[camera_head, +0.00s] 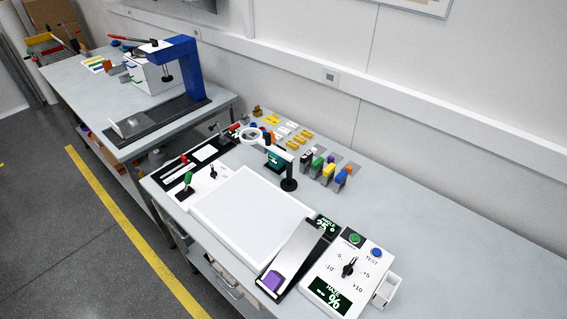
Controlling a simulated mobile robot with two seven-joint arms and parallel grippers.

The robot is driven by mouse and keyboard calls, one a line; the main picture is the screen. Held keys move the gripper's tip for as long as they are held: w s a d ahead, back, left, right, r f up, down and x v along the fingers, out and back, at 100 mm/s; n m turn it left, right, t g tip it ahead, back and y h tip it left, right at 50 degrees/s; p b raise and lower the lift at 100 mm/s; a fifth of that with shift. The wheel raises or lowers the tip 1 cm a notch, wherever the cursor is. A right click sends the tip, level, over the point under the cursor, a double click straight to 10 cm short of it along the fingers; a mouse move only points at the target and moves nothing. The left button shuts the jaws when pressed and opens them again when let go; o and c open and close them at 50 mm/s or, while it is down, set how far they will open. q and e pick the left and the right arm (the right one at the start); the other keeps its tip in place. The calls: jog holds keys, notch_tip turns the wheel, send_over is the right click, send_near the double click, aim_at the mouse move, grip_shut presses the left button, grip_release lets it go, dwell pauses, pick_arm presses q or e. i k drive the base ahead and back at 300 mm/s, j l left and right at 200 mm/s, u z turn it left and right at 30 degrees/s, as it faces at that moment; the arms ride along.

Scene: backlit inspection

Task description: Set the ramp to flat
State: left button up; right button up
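A long narrow grey ramp (299,248) with dark side edges lies at the front right of the workbench. A purple block (272,280) is at its near, lower end. The ramp looks tilted, but I cannot tell how much. A small dark display with green text (326,226) stands at its far end; the text is too small to read surely. To its right is a white control box (346,278) with a black knob (349,267) among marks such as -5, +5, -10 and +10. Neither of my grippers is in view.
The box also has a green button (355,239), a blue button (376,253) and a haze display (330,298). A white panel (250,215) lies left of the ramp. A black-based stand (289,184) and colored blocks are behind. The bench's right side (470,260) is clear.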

aim_at(306, 236)
jog(key=i+l+u, duration=0.15)
jog(key=u, duration=0.2)
jog(key=i+l+u, duration=0.2)
jog(key=i+u, duration=0.2)
jog(key=k, duration=0.05)
